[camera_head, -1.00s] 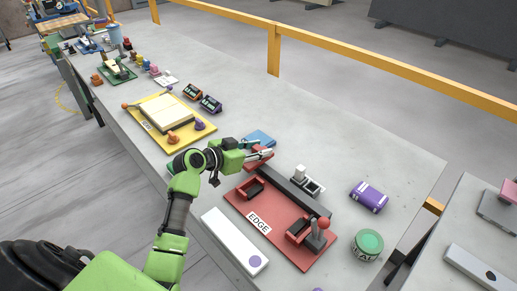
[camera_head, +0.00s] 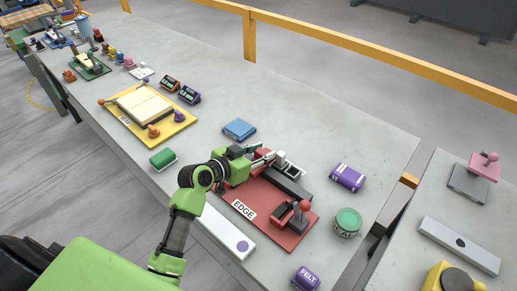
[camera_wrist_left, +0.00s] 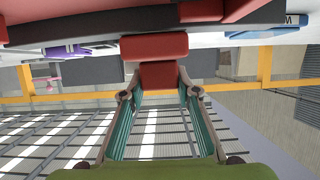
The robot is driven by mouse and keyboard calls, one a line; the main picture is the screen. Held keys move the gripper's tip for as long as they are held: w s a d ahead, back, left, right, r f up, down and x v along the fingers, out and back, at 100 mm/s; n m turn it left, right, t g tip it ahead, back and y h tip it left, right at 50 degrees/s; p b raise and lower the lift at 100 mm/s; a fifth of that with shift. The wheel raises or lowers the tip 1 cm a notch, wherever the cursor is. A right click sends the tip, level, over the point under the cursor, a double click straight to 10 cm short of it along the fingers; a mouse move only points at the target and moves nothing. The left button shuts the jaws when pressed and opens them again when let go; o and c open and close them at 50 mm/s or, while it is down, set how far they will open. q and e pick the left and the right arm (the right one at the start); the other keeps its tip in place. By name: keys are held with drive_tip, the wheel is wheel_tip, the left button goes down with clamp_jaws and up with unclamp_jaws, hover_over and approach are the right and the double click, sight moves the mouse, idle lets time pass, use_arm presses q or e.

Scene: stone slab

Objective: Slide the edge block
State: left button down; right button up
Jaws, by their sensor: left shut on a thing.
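The red plate marked EDGE (camera_head: 268,216) lies on the stone slab, with a dark rail (camera_head: 291,186) along its far side. A red block (camera_head: 263,154) is at the rail's left end, partly hidden by my left gripper (camera_head: 268,157). In the left wrist view the red block (camera_wrist_left: 160,75) sits between the fingertips, and the gripper is shut on it. A red-knobbed lever (camera_head: 305,208) stands at the plate's right end beside another red block (camera_head: 288,217). The plate's left part is hidden by my arm. My right gripper is not in view.
A white block (camera_head: 228,238) lies in front of the plate. A metal-and-white device (camera_head: 289,164) stands close behind the rail. A blue box (camera_head: 239,129) lies behind my gripper.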

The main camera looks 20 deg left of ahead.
use_arm(q)
drive_tip(key=c, duration=1.5)
unclamp_jaws()
drive_tip(key=shift+s+a, duration=0.1)
drive_tip(key=v, duration=1.1)
drive_tip(key=shift+s+a+r, duration=0.1)
drive_tip(key=shift+s+r, duration=0.1)
drive_tip(key=shift+s, duration=0.15)
